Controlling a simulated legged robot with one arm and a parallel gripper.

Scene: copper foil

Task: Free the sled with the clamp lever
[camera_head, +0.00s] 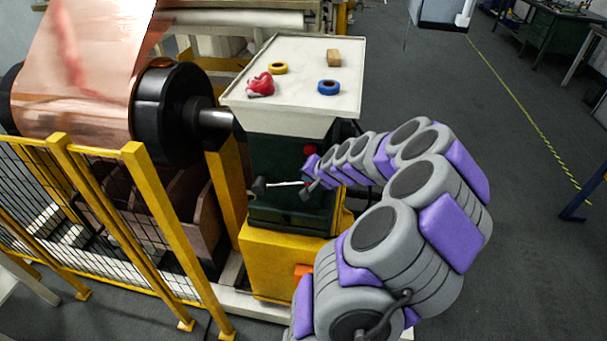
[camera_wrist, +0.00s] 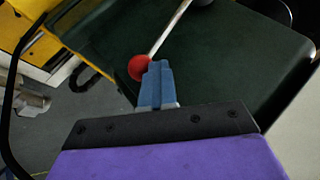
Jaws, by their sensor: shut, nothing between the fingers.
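The clamp lever is a thin metal rod (camera_head: 284,184) on the front of the dark green housing (camera_head: 290,215), running sideways from a dark hub (camera_head: 258,186). In the wrist view the rod (camera_wrist: 168,29) ends in a red ball knob (camera_wrist: 138,67). My gripper (camera_head: 306,190) is at the lever's right end and hides the knob in the head view. In the wrist view its blue fingers (camera_wrist: 158,68) are shut and empty, just right of the knob; I cannot tell whether they touch it. I cannot tell which part is the sled.
A tray (camera_head: 300,110) on top of the housing holds yellow and blue tape rolls, a red item and a wooden block. A large copper foil roll (camera_head: 75,75) and a yellow mesh fence (camera_head: 140,220) stand left. The floor (camera_head: 480,130) at right is open.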

